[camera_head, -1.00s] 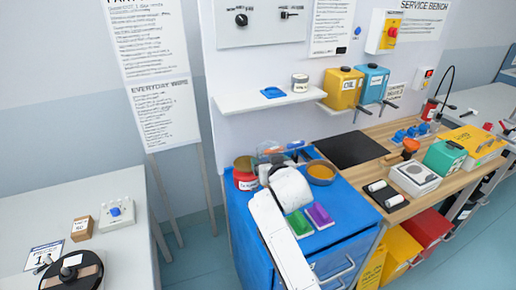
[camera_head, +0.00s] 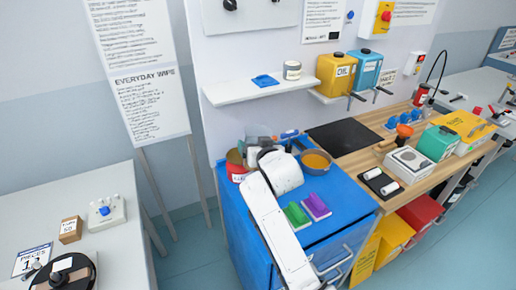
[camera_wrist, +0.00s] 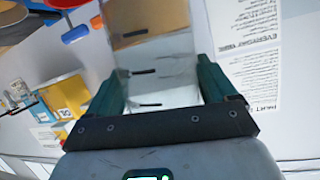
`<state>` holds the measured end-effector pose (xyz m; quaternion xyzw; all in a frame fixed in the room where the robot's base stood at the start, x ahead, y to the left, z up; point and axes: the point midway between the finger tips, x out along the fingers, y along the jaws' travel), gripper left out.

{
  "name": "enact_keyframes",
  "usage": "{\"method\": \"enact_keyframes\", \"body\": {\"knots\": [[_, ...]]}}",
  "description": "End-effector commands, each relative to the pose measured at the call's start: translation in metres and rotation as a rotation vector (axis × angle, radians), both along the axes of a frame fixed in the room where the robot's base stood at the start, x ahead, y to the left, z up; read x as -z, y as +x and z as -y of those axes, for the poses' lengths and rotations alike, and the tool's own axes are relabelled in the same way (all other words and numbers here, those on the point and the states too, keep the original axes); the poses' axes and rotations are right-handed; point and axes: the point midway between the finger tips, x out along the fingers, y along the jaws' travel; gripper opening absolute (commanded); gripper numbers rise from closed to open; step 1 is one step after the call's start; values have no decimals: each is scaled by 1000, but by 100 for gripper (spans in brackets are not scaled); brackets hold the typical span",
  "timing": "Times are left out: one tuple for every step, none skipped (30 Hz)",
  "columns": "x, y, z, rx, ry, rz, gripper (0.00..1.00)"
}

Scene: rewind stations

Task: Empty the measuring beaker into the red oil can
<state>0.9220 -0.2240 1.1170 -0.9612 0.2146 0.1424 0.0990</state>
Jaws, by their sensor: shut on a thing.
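The measuring beaker (camera_wrist: 160,75) is clear with black marks and shows between the teal fingers of my gripper (camera_wrist: 160,90) in the wrist view. My gripper is shut on it. Brown shows through its far end; I cannot tell how much liquid is inside. The red oil can (camera_head: 236,174) stands at the back left of the blue cabinet in the head view, partly hidden by my arm. My gripper is close beside or above the can, mostly hidden behind my white wrist. Whether the beaker touches the can is not clear.
A brown round bowl (camera_head: 316,162) stands right of my wrist on the blue cabinet (camera_head: 340,205). Green (camera_head: 296,214) and purple (camera_head: 316,205) blocks lie in front of it. A shelf (camera_head: 225,93) hangs behind. A black mat (camera_head: 345,137) lies on the wooden bench.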

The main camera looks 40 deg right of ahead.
Motion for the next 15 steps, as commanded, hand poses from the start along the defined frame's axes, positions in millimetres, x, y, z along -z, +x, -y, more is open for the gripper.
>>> {"method": "enact_keyframes", "body": {"knots": [[0, 2, -2, -1, 38, 35, 43], [-1, 3, -3, -1, 66, 57, 43], [-3, 3, -4, -1, 100, 83, 43], [-3, 4, -5, -1, 120, 98, 43], [-4, 4, -5, -1, 141, 114, 43], [-5, 5, -6, 0, 169, 136, 43], [-6, 6, -7, -1, 191, 152, 43], [-6, 6, -8, -1, 207, 165, 43], [-7, 7, -9, -1, 229, 184, 43], [-7, 7, -9, -1, 247, 197, 43], [-7, 7, -9, -1, 265, 210, 43], [-8, 8, -10, -1, 287, 227, 43], [-8, 8, -10, 0, 300, 238, 43], [-8, 8, -10, 0, 317, 250, 43], [-8, 8, -10, 0, 336, 265, 43]]}}
